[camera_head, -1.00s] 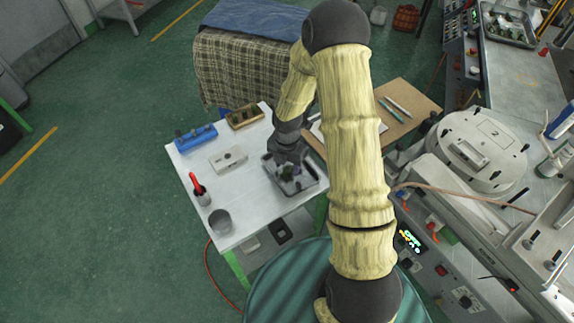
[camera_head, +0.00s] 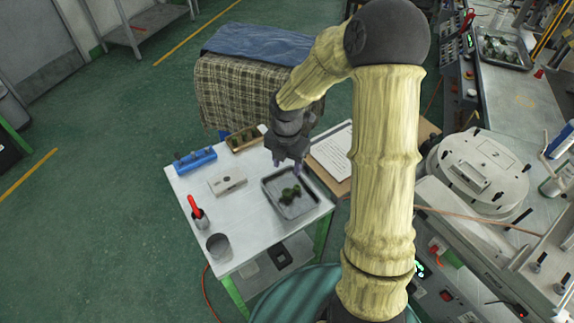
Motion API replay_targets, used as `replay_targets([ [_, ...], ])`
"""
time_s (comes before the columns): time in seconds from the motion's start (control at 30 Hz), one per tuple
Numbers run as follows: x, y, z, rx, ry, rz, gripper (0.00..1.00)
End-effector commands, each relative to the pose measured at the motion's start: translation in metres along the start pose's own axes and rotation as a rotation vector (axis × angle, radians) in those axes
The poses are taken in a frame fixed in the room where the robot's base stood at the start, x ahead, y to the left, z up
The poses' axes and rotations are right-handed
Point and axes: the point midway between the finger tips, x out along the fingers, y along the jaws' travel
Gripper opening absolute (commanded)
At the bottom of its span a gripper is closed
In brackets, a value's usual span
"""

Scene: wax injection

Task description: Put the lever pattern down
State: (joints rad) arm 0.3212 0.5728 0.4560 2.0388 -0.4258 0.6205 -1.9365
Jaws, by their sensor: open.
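Dark green wax pieces (camera_head: 289,195) lie in a grey metal tray (camera_head: 276,216) on the white table. I cannot tell which of them is the lever pattern. My gripper (camera_head: 287,163) is open and stands above the tray's far edge, apart from the green pieces. No piece shows between its fingers, though they are small and partly hidden at this distance.
On the table are a blue holder (camera_head: 195,161), a wooden box (camera_head: 244,139), a pale block (camera_head: 228,181), a cup with a red-handled tool (camera_head: 199,217) and a grey cup (camera_head: 218,246). A sheet of paper (camera_head: 333,150) lies beside the table.

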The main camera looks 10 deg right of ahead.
Motion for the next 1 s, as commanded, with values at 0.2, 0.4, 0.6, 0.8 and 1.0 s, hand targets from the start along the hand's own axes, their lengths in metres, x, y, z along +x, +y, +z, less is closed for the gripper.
replay_targets([
  [0.2, 0.0, 0.0, 0.0, 0.0, 0.0, 0.0, 0.49],
  [0.4, -0.002, -0.002, -0.002, 0.033, -0.003, -0.001, 0.49],
  [0.6, -0.015, -0.015, -0.014, 0.315, -0.026, 0.006, 0.49],
  [0.8, -0.034, -0.037, -0.034, 0.783, -0.05, 0.043, 0.49],
  [1.0, -0.052, -0.06, -0.052, 1.271, -0.048, 0.105, 0.49],
])
